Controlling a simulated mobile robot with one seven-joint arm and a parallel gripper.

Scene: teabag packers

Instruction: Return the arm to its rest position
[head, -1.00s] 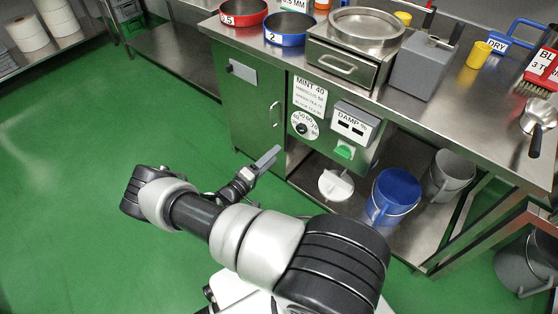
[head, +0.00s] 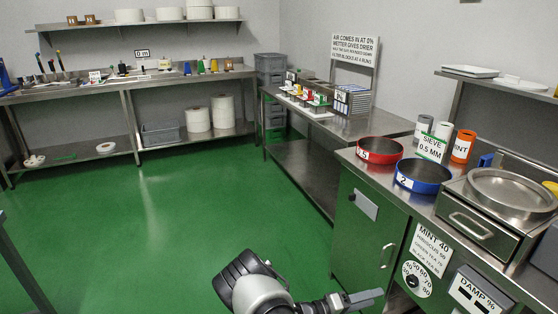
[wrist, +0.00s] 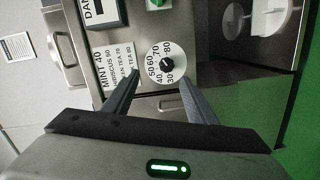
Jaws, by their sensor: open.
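My gripper (head: 358,300) is at the bottom of the head view, in front of the steel cabinet (head: 352,240) under the right-hand counter. My arm is folded at the elbow, and its lower part is cut off by the picture's bottom edge. In the wrist view my gripper (wrist: 158,90) has its two fingers spread apart with nothing between them. Past the fingers the wrist view shows the numbered dial (wrist: 166,62) and the MINT 40 label (wrist: 118,70) on the cabinet front, turned sideways. The fingers look apart from the panel.
The counter holds a red sieve (head: 380,150), a blue sieve (head: 423,175) and a steel drawer unit (head: 480,228). A side bench (head: 375,128) stands behind it. A long bench (head: 120,80) lines the back wall. The green floor (head: 170,220) at left is clear.

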